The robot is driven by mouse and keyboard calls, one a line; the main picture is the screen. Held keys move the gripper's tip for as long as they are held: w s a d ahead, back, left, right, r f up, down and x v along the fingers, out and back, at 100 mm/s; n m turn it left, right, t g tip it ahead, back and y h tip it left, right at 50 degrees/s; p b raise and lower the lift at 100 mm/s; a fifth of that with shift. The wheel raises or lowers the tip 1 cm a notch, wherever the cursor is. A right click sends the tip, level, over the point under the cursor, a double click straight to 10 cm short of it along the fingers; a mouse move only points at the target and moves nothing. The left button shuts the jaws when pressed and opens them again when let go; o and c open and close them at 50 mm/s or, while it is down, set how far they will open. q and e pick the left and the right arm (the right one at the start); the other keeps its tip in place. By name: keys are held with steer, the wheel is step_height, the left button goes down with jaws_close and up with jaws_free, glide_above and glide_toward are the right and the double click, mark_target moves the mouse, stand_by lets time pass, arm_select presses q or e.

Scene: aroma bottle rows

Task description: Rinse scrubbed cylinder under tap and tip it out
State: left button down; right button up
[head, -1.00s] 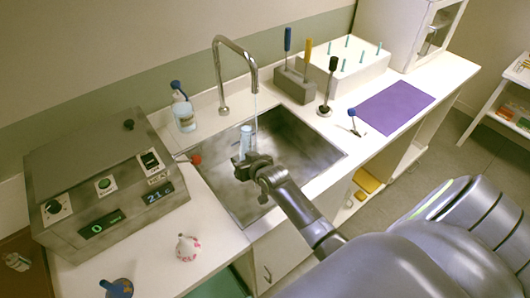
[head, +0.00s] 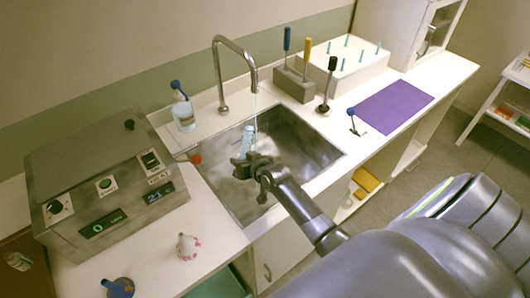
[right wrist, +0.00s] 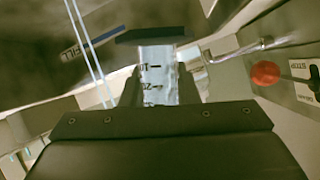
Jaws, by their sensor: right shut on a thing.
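My right gripper (head: 247,163) is shut on a clear graduated cylinder (head: 246,143) and holds it over the steel sink (head: 310,150). The cylinder leans slightly, its upper end toward the right. The right wrist view shows the cylinder (right wrist: 158,75) between the fingers, with printed marks and a dark flat piece across one end. The curved tap (head: 235,47) runs; its thin water stream (head: 255,108) comes down close to the cylinder's upper end. I cannot tell whether water enters it. My left gripper is not in view.
A grey machine (head: 100,185) with dials stands left of the sink. A tool block (head: 294,84), a white peg rack (head: 345,68) and a purple mat (head: 394,106) lie right.

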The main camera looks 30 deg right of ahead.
steer(key=shift+a+f+m+y, duration=0.1)
steer(key=shift+f+m+y, duration=0.3)
steer(key=shift+f+y, duration=0.15)
steer(key=shift+b, duration=0.3)
stand_by(0.3)
steer(key=shift+f+m+g+b, duration=0.3)
steer(key=shift+f+g+b, duration=0.1)
steer(key=shift+f, duration=0.15)
steer(key=shift+y, duration=0.35)
steer(key=shift+a+f+m+y, duration=0.1)
steer(key=shift+f+m+y, duration=0.15)
steer(key=shift+m, duration=0.25)
steer(key=shift+b, duration=0.3)
